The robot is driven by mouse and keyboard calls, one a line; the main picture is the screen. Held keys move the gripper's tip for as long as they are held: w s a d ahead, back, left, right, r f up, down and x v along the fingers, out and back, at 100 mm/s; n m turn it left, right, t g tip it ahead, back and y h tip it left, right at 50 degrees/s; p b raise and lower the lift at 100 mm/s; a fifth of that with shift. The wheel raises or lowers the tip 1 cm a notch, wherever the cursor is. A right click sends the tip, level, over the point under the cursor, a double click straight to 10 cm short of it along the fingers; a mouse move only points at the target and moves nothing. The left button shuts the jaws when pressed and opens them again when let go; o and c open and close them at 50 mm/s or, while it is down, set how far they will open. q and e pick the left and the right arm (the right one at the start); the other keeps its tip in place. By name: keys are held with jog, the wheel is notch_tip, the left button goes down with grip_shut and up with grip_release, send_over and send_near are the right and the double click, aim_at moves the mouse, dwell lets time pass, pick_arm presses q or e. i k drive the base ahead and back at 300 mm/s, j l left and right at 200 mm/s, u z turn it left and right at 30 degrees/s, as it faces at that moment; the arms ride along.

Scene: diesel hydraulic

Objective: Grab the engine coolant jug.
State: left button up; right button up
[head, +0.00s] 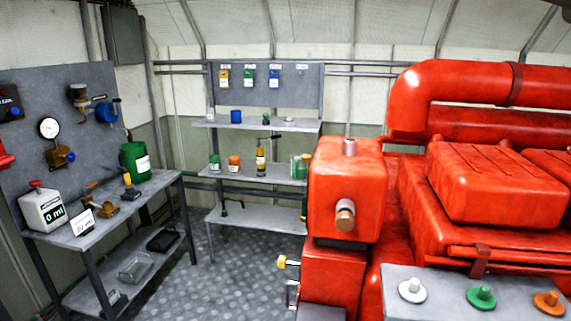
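No jug has a label that I can read as engine coolant. A green container (134,162) with a white label stands upright at the back of the left bench. A green item (300,167) stands at the right end of the middle shelf, partly hidden by the red engine. Neither of my grippers is in view.
The left bench (145,199) also holds brass fittings and a small sign. A shelf rack (261,124) with small containers stands at the back. The red engine (480,185) fills the right, with a grey ledge (430,304) of caps before it. The chequered floor (235,265) between is clear.

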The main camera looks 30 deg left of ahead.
aim_at(299, 170)
jog(key=i+j, duration=0.1)
jog(key=j, duration=0.35)
jog(key=i+j, duration=0.1)
jog(key=j, duration=0.35)
jog(key=i+j+u, duration=0.1)
jog(key=j, duration=0.4)
jog(key=i+j, duration=0.15)
jog(key=j, duration=0.3)
jog(key=i+j, duration=0.1)
jog(key=j, duration=0.35)
jog(key=i+j, duration=0.15)
jog(key=j, duration=0.3)
jog(key=i+j+u, duration=0.1)
jog(key=j, duration=0.35)
jog(key=i+j, duration=0.15)
jog(key=j, duration=0.3)
jog(key=i+j, duration=0.3)
jog(key=i, duration=0.25)
jog(key=i+j+z, duration=0.1)
jog(key=i+j, duration=0.25)
jog(key=i, duration=0.2)
